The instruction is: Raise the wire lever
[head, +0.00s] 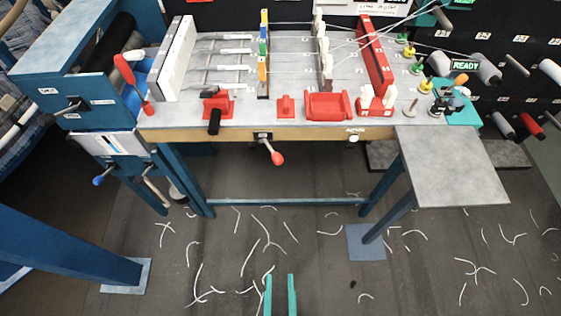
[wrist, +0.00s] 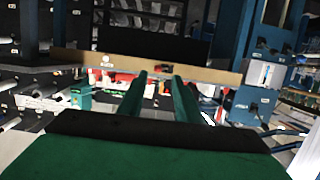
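Several levers show in the head view, and I cannot tell from any label which is the wire lever. One with a red knob (head: 269,150) hangs from the front wooden edge of the loom table, its knob low and tilted right. Another red-handled lever (head: 133,84) stands tilted at the left of the table. A blue-knobbed lever (head: 107,175) is below the left end. My gripper (head: 280,277) is at the bottom of the head view, in front of and apart from the loom. Its two green fingers are apart and empty, also in the wrist view (wrist: 160,75).
The loom table (head: 240,133) has a wooden front edge, with red fixtures (head: 328,105) on top. Blue legs (head: 387,200) stand below. A grey side shelf (head: 455,165) juts out at the right. White thread scraps lie on the floor. Space before the front edge is free.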

